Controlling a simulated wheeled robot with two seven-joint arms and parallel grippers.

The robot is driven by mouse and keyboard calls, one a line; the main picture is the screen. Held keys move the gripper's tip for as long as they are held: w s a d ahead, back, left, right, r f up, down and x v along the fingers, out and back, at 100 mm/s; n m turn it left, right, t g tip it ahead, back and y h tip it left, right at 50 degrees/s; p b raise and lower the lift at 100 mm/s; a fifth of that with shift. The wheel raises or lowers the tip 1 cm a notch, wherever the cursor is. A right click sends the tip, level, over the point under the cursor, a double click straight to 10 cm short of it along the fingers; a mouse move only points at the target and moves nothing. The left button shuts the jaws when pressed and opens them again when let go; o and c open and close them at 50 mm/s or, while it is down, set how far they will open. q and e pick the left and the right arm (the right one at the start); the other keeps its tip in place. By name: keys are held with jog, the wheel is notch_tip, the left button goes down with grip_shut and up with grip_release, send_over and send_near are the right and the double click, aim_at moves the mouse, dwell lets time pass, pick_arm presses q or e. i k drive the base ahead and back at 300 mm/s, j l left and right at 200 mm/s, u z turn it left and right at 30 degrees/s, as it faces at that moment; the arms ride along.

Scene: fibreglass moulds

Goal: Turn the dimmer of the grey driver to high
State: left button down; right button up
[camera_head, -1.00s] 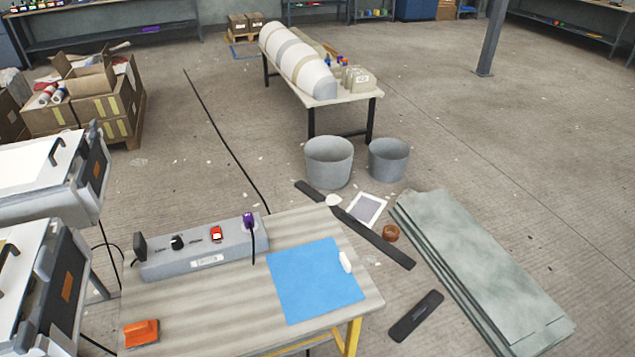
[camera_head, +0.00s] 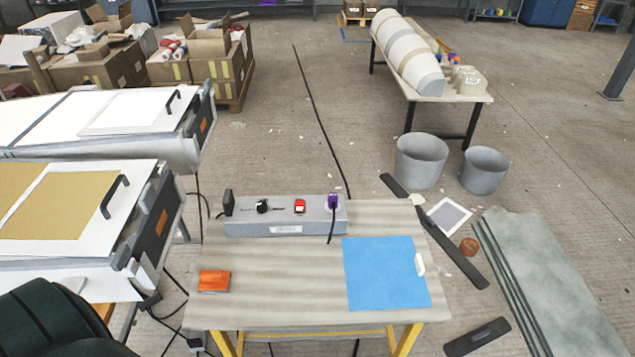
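The grey driver (camera_head: 286,218) is a long grey box lying along the back edge of the wooden table. Its top carries a black knob (camera_head: 262,206), which looks like the dimmer, left of a red switch (camera_head: 299,206). A purple plug (camera_head: 334,201) with a black cable sits at its right end, and a black upright part (camera_head: 228,202) at its left end. The knob's setting is too small to read. Neither gripper shows; a dark rounded shape at the bottom left may be part of my arm.
On the table (camera_head: 285,303) lie an orange object (camera_head: 214,281), a blue sheet (camera_head: 385,273) and a small white item (camera_head: 420,264). The table's front middle is clear. White-topped units (camera_head: 80,220) stand close on the left, with cables between. Grey buckets (camera_head: 420,160) and sheets (camera_head: 545,290) are at right.

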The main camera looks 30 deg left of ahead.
aim_at(261, 206)
jog(key=u, duration=1.3)
jog(key=i+l, duration=0.1)
jog(key=l, duration=0.3)
jog(key=i+l, duration=0.1)
jog(key=l, duration=0.25)
jog(key=i+l, duration=0.1)
jog(key=l, duration=0.3)
jog(key=i+l+z, duration=0.1)
jog(key=l, duration=0.25)
jog(key=i+l, duration=0.15)
jog(key=l, duration=0.25)
